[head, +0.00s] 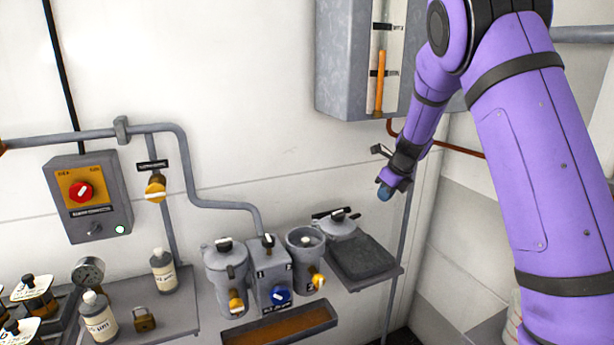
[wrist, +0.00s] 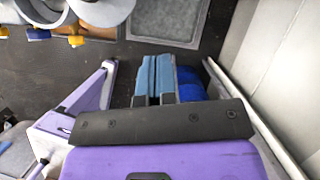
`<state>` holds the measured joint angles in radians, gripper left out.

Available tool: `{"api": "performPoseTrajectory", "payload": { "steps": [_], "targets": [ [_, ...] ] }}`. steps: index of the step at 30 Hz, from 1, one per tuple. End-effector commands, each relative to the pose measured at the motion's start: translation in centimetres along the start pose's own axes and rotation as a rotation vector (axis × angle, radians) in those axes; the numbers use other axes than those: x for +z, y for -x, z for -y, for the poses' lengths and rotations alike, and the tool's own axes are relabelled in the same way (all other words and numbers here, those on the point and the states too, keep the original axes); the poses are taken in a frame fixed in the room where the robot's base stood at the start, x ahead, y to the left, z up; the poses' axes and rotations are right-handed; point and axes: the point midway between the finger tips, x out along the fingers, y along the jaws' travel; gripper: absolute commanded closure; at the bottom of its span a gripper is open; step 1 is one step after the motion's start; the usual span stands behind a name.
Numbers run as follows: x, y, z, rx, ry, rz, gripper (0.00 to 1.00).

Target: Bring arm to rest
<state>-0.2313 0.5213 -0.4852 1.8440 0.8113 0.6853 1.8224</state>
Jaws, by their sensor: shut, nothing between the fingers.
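My purple arm reaches in from the right in the head view, bent at a dark joint high up. My gripper (head: 385,192) hangs at its end, above and to the right of the dark square tray (head: 365,258), apart from it. In the wrist view my gripper (wrist: 154,72) shows two blue finger pads side by side, pressed together with nothing between them. The dark tray (wrist: 168,42) lies beyond the fingertips there.
A grey wall cabinet (head: 343,60) with an orange tube hangs close behind my arm. Two grey canisters (head: 226,275) flank a switch box (head: 270,272). A pale wall (wrist: 285,70) runs along the right.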

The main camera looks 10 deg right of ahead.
Motion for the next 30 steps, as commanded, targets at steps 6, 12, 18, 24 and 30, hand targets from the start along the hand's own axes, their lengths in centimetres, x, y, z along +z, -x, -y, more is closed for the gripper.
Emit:
{"api": "performPoseTrajectory", "payload": {
  "steps": [6,12,18,24,30],
  "targets": [
    [-0.6,4.5,-2.2,0.025,0.198,0.03,1.0],
    [-2.2,10.6,-5.9,0.044,0.526,0.065,1.0],
    [-4.6,16.1,-9.8,0.041,0.869,0.09,1.0],
    [-7.8,20.9,-13.6,0.015,1.22,0.096,1.0],
    [-11.5,24.8,-17.4,-0.025,1.577,0.072,1.0]
  ]
}}
